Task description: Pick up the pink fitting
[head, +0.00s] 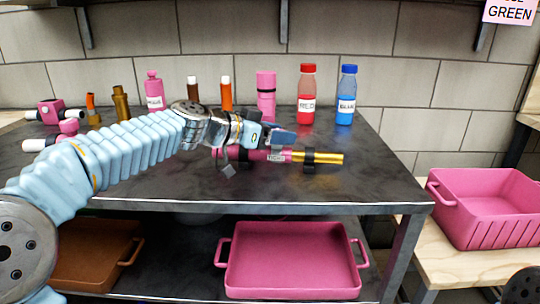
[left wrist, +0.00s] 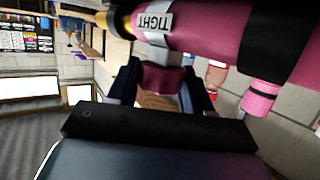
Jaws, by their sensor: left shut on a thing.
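My left gripper (head: 287,138) reaches over the dark table at the pink tube (head: 265,155), which lies sideways with dark bands and a gold end (head: 328,157). In the left wrist view, the gripper (left wrist: 163,88) is shut on a pink fitting (left wrist: 162,78), a short block between its two dark fingers. The fitting sits against a grey collar by the pink tube (left wrist: 210,25) with its TIGHT label. I cannot tell whether they are joined. In the head view, my gripper hides the held fitting. My right gripper is not in view.
Behind stand a pink bottle (head: 154,92), a pink cylinder (head: 266,95), a red bottle (head: 306,95) and a blue bottle (head: 346,95). Pink-and-white pieces (head: 52,112) lie at the left. A pink tray (head: 292,285) is on the lower shelf; a pink bin (head: 485,215) stands right.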

